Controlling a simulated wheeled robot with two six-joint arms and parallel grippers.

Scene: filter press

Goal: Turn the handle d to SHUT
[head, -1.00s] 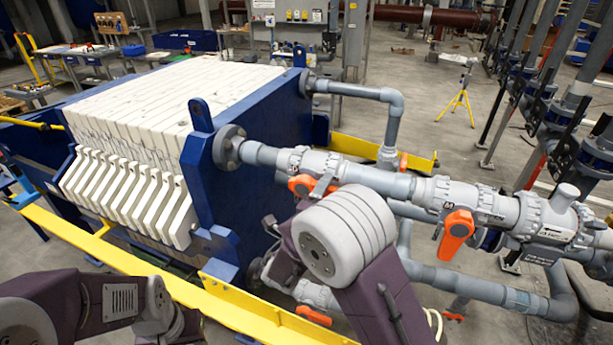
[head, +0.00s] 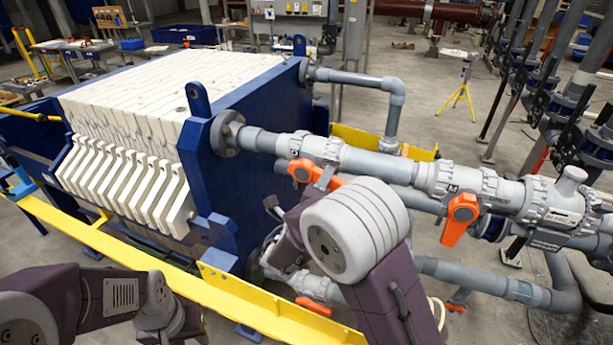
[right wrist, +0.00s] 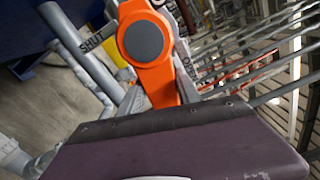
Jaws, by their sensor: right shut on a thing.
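An orange handle (head: 302,171) with a round hub sits on the grey valve nearest the press on the upper pipe; I take it for handle d, though no letter is readable. It points right and slightly down. In the right wrist view the handle (right wrist: 150,50) runs from its grey hub cap down between my fingers. SHUT is marked on the left side and a partly covered OPEN on the right; the handle lies nearer OPEN. My right gripper (head: 325,178) is shut on it, mostly hidden behind my white wrist joint.
Another orange handle (head: 459,214) hangs down on the valve to the right. A lower orange handle (head: 313,305) lies below my right arm. The blue filter press (head: 225,190) and the yellow rail (head: 150,270) stand to the left. Grey pipes (head: 370,160) run close around the right gripper.

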